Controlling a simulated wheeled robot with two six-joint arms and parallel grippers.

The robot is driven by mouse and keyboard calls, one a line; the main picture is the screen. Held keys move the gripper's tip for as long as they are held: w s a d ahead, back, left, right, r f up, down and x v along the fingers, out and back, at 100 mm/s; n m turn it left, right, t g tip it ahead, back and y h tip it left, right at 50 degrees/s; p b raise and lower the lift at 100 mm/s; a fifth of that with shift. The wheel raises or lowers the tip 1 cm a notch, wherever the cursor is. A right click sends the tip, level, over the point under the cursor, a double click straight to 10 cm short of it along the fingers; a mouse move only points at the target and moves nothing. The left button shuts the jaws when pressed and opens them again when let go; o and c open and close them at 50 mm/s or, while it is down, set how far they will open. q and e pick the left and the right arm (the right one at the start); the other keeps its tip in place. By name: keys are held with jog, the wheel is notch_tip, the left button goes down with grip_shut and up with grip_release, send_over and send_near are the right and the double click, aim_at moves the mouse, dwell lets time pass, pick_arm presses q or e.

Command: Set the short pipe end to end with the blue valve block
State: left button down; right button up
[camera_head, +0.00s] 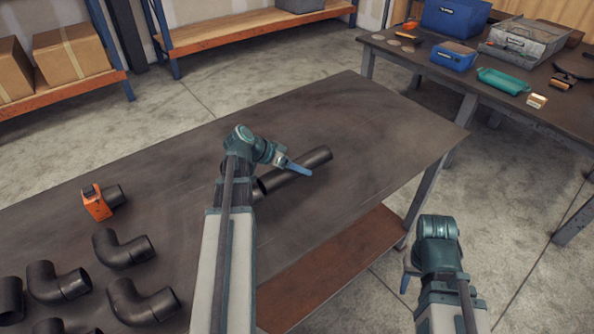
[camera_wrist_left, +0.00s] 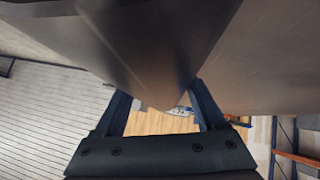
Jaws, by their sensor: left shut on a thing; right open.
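A straight dark pipe (camera_head: 300,170) is at the table's middle, its open end pointing up and right. In the left wrist view the dark pipe (camera_wrist_left: 150,40) fills the top middle, between the fingers of the left gripper (camera_wrist_left: 163,98). My right gripper (camera_head: 405,280) is open, off the table's right side, mostly hidden by its own wrist. I see no block that is clearly a blue valve block.
The dark table (camera_head: 340,115) is clear behind and right of the pipe. An orange block (camera_head: 96,202) with a dark pipe stub lies at the left. Several black elbows (camera_head: 123,249) lie at the front left. A second table (camera_head: 440,66) with bins stands back right.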

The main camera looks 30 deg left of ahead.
pick_arm(q)
jog(key=shift+f+b, duration=0.35)
jog(key=shift+b, duration=0.05)
jog(key=shift+f, duration=0.2)
grip_release()
jog(key=shift+r+p, duration=0.3)
jog(key=shift+r, duration=0.25)
jog(key=p+v, duration=0.7)
jog(key=v, duration=0.3)
jog(key=shift+r+p, duration=0.3)
jog(key=shift+r, duration=0.05)
jog(key=shift+p+v, duration=0.4)
jog(key=shift+v, duration=0.45)
jog(key=shift+s+a+f, duration=0.1)
jog(key=shift+f, duration=0.05)
